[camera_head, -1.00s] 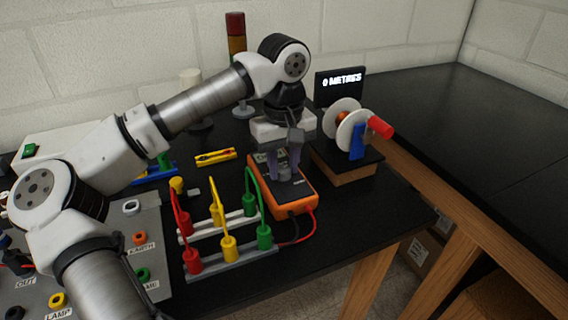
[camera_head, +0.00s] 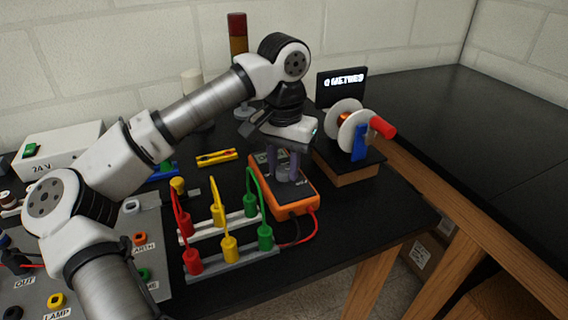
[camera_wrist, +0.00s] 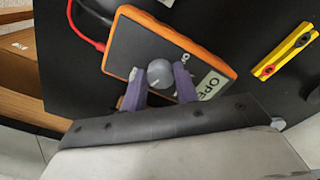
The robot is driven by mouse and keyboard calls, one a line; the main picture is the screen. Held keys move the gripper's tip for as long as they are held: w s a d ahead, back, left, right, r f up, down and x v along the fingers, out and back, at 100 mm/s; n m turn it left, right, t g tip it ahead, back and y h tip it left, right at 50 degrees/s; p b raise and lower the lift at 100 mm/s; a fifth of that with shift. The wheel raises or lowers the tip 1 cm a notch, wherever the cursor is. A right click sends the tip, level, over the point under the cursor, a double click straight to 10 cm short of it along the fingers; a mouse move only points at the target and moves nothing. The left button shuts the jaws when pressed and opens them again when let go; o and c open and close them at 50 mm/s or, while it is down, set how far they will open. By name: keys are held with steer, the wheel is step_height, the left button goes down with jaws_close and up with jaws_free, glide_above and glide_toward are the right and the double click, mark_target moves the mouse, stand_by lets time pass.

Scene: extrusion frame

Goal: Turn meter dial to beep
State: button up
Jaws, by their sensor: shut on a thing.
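The orange and black meter (camera_head: 294,204) lies on the black table, and it also shows in the wrist view (camera_wrist: 168,30). Its round grey dial (camera_wrist: 160,73) sits between my two purple fingers, with a pale pointer mark on it. My gripper (camera_wrist: 160,85) is shut on the dial, reaching down from above. In the head view my gripper (camera_head: 288,168) covers most of the meter's upper face.
Red, yellow and green plug leads (camera_head: 228,245) stand just left of the meter. A yellow block (camera_head: 216,157) lies behind them. A coil device with a red handle (camera_head: 350,138) and a dark lettered sign (camera_head: 341,86) stand at the right. The far right table is clear.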

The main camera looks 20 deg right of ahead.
mark_target(284, 170)
steer(key=shift+m, duration=0.7)
steer(key=o, duration=1)
steer(key=shift+r, duration=0.1)
step_height(284, 170, up, 14)
steer(key=shift+f, duration=0.2)
